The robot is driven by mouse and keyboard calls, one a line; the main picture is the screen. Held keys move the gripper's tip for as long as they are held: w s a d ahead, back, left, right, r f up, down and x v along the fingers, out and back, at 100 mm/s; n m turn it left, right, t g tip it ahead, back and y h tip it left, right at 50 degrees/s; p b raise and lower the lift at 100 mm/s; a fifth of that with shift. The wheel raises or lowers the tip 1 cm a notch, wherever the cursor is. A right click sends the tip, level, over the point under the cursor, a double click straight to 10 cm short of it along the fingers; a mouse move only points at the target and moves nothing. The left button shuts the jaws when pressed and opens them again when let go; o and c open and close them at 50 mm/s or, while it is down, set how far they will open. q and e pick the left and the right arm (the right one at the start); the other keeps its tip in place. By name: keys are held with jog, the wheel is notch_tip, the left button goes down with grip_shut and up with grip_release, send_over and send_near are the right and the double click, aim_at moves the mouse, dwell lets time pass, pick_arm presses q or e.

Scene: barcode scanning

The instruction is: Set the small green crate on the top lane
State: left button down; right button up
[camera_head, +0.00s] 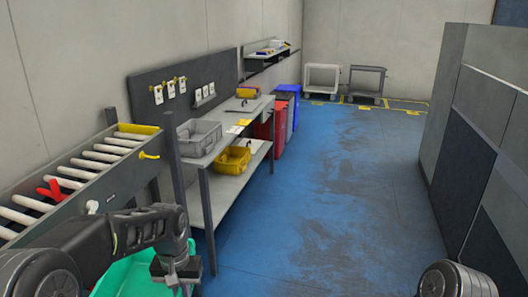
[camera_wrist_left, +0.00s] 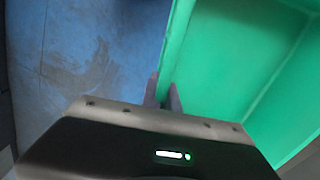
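The green crate (camera_head: 128,274) is at the bottom of the head view, below my left forearm and partly cut off by the frame edge. It fills the right of the left wrist view (camera_wrist_left: 225,65), and its inside looks empty there. My left gripper (camera_wrist_left: 164,88) has one finger on each side of the crate's wall and is closed on it. In the head view, the left gripper (camera_head: 178,280) is at the crate's right side. The sloped lane with white rollers (camera_head: 97,157) is at the left, beyond my left arm. My right gripper is out of view.
Bins stand farther back. The blue floor (camera_head: 330,190) is clear; grey panels (camera_head: 480,150) are right.

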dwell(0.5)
pick_arm(q)
jog(key=s+f, duration=0.4)
jog(key=f, duration=1.1)
jog(key=shift+w, duration=0.1)
